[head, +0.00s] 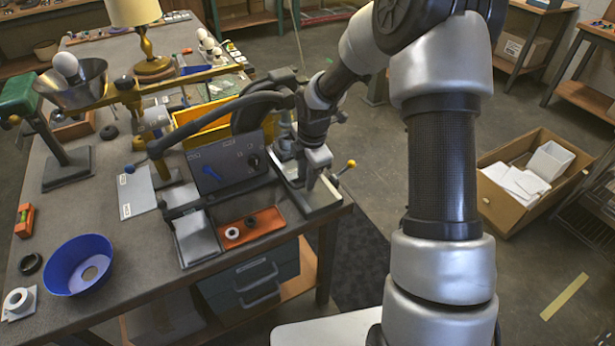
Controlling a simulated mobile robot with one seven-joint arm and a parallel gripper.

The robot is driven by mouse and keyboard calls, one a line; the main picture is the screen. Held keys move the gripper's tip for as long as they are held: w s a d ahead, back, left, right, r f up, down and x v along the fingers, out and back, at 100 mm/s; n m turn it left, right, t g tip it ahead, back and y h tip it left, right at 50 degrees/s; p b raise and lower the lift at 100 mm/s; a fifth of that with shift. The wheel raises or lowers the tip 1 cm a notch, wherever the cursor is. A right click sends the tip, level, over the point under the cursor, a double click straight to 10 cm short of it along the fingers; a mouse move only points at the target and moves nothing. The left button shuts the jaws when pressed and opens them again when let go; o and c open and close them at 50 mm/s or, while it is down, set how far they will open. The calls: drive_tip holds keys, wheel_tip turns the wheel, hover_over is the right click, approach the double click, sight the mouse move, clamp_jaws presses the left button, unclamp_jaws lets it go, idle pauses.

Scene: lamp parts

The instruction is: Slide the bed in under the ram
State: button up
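A dark bench press with a curved black arm (215,118) and a grey front panel (228,160) with a blue lever stands near the table's right corner. A pale, flat, rimmed plate (322,203), which looks like the bed, lies at the right of the panel by the table edge. My gripper (311,184) points down over this plate, close to a rod with a yellow knob (351,164). Whether its fingers touch anything is unclear. The ram is hidden or cannot be told apart behind my gripper and wrist.
An orange tray (262,232) with small rings lies in front of the panel, beside a grey block (197,240). A blue bowl (78,266), a yellow bin (203,122) and a brass lamp (150,50) share the table. An open carton (517,215) stands on the floor.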

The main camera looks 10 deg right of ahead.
drive_tip(key=shift+s, duration=0.1)
drive_tip(key=s+r+p, duration=0.1)
drive_tip(key=s+r, duration=0.2)
drive_tip(key=r, duration=1.4)
drive_tip(key=shift+d+p, duration=0.4)
drive_tip(key=shift+d, duration=0.05)
